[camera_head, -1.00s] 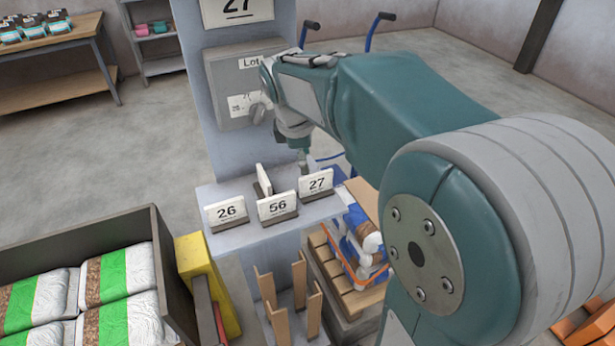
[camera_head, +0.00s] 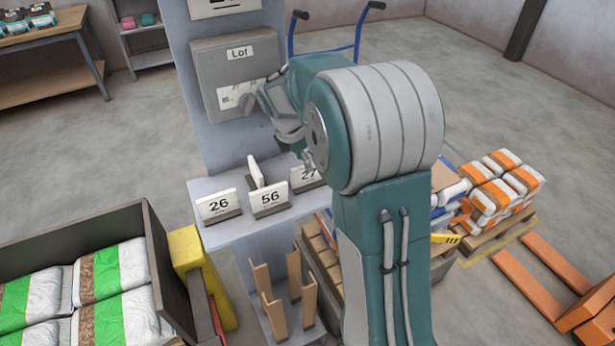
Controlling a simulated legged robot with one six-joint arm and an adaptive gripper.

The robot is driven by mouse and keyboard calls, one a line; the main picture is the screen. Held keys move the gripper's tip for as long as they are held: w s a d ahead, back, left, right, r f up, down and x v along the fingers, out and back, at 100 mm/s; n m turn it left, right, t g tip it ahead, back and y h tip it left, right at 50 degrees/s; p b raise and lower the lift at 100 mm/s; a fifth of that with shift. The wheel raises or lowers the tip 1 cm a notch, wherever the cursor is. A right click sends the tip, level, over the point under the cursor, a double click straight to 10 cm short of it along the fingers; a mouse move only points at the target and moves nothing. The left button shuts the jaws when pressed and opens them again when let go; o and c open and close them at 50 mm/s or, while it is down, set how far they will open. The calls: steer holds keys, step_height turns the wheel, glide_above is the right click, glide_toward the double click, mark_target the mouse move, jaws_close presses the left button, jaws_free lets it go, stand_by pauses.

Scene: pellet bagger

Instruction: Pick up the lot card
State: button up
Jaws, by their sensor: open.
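Lot cards stand in small holders on a grey shelf (camera_head: 240,228). The card marked 26 (camera_head: 219,205) is at the left and the card marked 56 (camera_head: 268,197) in the middle. The card marked 27 (camera_head: 306,177) is at the right, its right part hidden by my arm. Another card (camera_head: 255,172) stands nearly edge-on behind the 56 card, its face unreadable. My gripper (camera_head: 308,160) is open, just above and behind the 27 card. It is mostly hidden by my arm, and I cannot tell whether it touches the card.
A grey box labelled Lot (camera_head: 235,75) is on the column behind the shelf. A dark bin (camera_head: 160,262) of green-and-white bags is at left, beside a yellow block (camera_head: 187,250). Wooden posts (camera_head: 268,310) stand below the shelf. Orange-and-white bags (camera_head: 497,190) are stacked at right.

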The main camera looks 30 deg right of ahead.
mark_target(312, 181)
steer(key=shift+s+x, duration=0.15)
steer(key=shift+x, duration=1)
steer(key=shift+s+x, duration=0.1)
steer(key=shift+x, duration=1)
steer(key=shift+f, duration=0.3)
jaws_close()
